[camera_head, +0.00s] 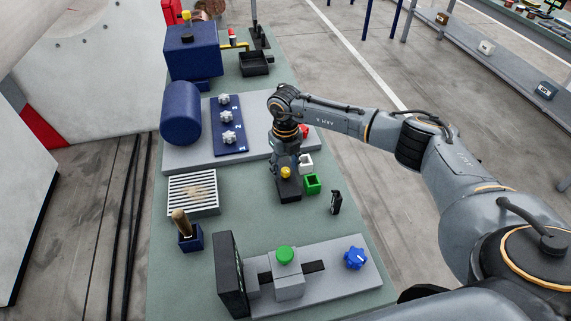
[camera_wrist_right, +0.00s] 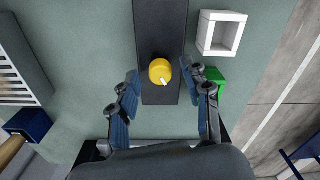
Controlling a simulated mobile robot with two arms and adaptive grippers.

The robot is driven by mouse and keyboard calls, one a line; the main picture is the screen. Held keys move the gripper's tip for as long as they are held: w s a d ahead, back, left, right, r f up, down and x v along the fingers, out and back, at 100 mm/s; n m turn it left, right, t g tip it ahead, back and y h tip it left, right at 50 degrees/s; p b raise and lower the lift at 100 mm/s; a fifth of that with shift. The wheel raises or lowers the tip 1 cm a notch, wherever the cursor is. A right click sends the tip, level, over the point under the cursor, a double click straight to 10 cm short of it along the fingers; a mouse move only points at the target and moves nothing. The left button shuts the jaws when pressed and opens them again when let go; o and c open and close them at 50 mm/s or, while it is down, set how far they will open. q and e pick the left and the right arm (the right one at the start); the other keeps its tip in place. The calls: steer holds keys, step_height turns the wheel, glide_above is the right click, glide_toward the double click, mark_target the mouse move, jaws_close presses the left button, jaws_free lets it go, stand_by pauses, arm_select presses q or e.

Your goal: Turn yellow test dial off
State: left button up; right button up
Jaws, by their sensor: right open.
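The yellow test dial (camera_head: 286,172) sits on a dark box (camera_head: 290,193) in the middle of the green table. In the right wrist view the yellow dial (camera_wrist_right: 160,71) is a round knob on the dark box (camera_wrist_right: 160,20), with a white mark pointing to its lower right edge. My right gripper (camera_head: 286,165) is directly above the box in the head view. In the right wrist view my right gripper (camera_wrist_right: 160,88) is open, its blue-padded fingers on either side of the dial and apart from it. My left gripper is not in view.
A white hollow block (camera_wrist_right: 221,33) and a green hollow block (camera_head: 312,184) stand close to the right of the dial. A small black object (camera_head: 335,202) stands further right. A grey fixture with a blue star knob (camera_head: 355,258) is nearer. A grille box (camera_head: 193,194) is to the left.

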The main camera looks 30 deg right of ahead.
steer(key=shift+f, duration=0.4)
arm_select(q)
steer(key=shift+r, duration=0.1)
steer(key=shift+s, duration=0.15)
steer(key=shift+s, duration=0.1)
arm_select(e)
steer(key=shift+c, duration=0.4)
jaws_close()
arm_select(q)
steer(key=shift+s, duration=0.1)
